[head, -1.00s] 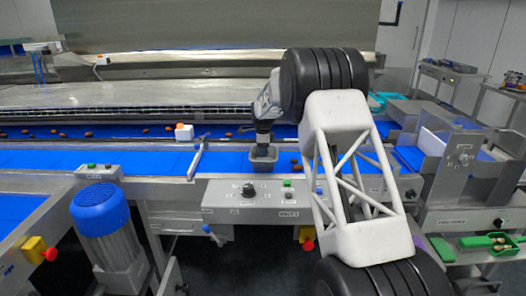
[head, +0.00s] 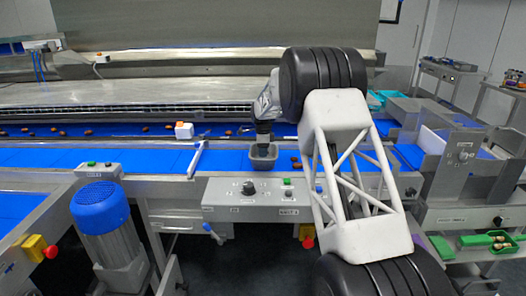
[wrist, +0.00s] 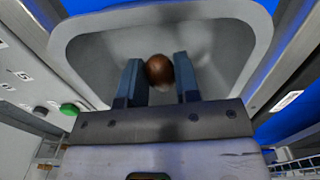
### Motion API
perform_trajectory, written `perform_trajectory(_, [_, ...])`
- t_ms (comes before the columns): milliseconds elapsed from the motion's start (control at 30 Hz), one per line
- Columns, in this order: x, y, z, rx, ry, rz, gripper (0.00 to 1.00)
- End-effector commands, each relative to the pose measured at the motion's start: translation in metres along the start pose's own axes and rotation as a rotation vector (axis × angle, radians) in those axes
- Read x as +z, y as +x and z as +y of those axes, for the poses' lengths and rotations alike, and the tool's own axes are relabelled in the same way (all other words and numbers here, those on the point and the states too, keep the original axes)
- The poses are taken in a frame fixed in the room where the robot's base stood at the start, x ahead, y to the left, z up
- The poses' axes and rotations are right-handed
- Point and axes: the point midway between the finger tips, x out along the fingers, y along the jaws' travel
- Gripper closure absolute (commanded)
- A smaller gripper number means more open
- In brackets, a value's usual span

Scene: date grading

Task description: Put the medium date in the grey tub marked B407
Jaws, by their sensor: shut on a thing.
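The grey tub (head: 263,167) stands on the near blue belt, behind the control box. My gripper (head: 263,148) points down into its mouth. In the wrist view the tub's pale rim and walls (wrist: 95,55) surround my two fingers (wrist: 159,82). The fingers are shut on a brown date (wrist: 159,70), which shows between their tips, over the tub's inside. I cannot tell whether the date touches the tub's floor. No B407 marking is legible on the tub.
More dates (head: 295,162) lie on the near belt just right of the tub. Several dates (head: 147,129) lie along the back belt beside a white block (head: 184,131). A metal bar (head: 196,158) crosses the near belt left of the tub. The control box (head: 249,200) is in front.

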Motion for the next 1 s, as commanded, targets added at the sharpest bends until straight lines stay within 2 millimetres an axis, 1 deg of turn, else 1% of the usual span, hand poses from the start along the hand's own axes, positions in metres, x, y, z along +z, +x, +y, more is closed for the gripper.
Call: perform_trajectory(1000, [0.0,0.011,0.0,0.001,0.0,0.0,0.78])
